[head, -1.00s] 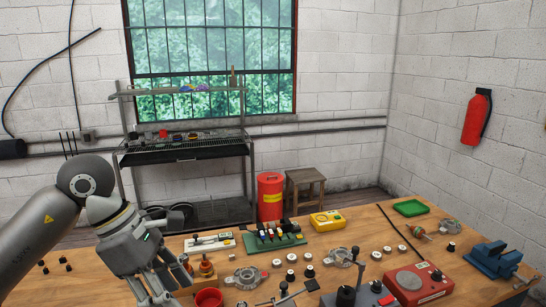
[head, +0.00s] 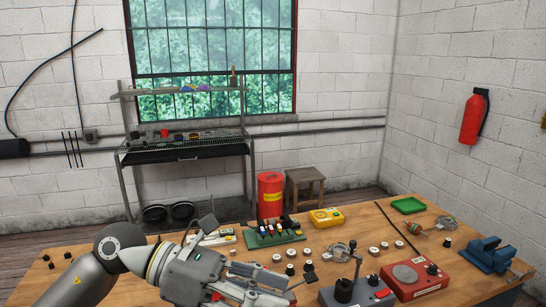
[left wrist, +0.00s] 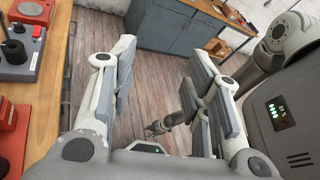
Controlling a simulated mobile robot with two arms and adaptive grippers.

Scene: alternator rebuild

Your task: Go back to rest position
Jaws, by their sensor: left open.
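My left gripper (head: 290,287) reaches in from the left in the head view, over the front part of the workbench (head: 385,232), fingers pointing right. In the left wrist view its fingers (left wrist: 160,75) are spread apart with nothing between them. The wooden floor shows below and between them. A small dark gripper (left wrist: 158,128), which looks like my right one, hangs low over the floor in the left wrist view; its jaws are too small to read. The right gripper does not show in the head view.
A red box with a dial (head: 410,278), a black-knobbed device (head: 345,290), a blue vise (head: 490,253), a green rack (head: 273,238) and a yellow meter (head: 326,217) stand on the bench. Small parts lie among them. Bare floor (left wrist: 140,90) lies beside the bench.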

